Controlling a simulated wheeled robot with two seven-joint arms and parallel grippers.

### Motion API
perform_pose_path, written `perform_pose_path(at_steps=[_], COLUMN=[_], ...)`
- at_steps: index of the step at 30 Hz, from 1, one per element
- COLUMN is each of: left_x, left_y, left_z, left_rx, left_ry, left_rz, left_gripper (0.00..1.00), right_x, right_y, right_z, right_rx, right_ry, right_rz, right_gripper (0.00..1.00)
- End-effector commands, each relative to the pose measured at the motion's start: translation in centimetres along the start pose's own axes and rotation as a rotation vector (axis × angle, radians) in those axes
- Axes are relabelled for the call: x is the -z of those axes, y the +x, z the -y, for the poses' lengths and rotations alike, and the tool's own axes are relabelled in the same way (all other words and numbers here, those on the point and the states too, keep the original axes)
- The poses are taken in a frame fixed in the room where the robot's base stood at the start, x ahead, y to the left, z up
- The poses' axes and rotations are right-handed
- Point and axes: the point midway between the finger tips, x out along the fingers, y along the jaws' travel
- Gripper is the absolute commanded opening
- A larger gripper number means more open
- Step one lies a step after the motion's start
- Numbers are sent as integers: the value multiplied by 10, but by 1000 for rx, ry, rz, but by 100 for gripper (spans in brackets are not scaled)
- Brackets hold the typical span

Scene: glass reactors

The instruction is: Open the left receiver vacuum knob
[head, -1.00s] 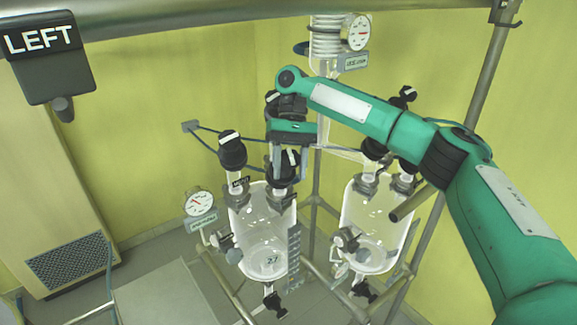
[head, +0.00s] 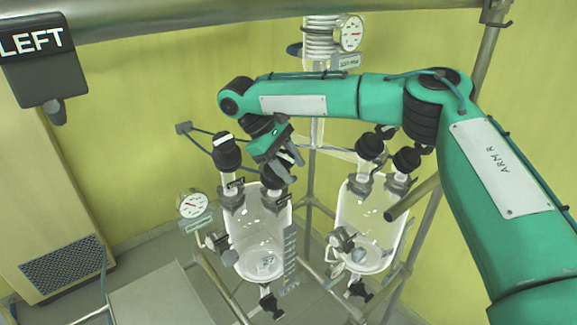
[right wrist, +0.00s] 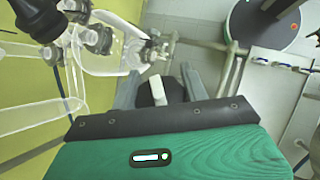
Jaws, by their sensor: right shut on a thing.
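The left receiver is a clear glass vessel (head: 258,228) with two black knobs on top. Its left knob (head: 227,152) has a white mark and stands free. My right gripper (head: 283,173) comes down tilted over the right knob (head: 273,187) and is shut on it, largely hiding it. In the right wrist view, this black knob with a white bar (right wrist: 163,91) lies between the two grey fingers (right wrist: 158,86). Its label cannot be read. My left gripper is not in view.
A second glass receiver (head: 372,225) with two black knobs stands to the right. A dial gauge (head: 194,204) is left of the left receiver. A metal rail (head: 250,18) crosses the top, with a LEFT sign (head: 35,45). Steel frame tubes surround the vessels.

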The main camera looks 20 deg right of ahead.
Motion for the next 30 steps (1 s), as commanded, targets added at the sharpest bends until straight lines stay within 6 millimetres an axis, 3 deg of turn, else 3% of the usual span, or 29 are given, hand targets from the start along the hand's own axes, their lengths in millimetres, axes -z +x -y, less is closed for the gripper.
perform_pose_path(at_steps=[15,30], left_x=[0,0], left_y=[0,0], left_z=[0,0], left_rx=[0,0], left_ry=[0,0], left_rz=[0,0], left_gripper=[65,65], right_x=[2,2], right_y=[1,0], right_z=[-6,-9], right_rx=[-352,-460], right_ry=[-209,-271], right_rz=[4,3], right_gripper=[22,22])
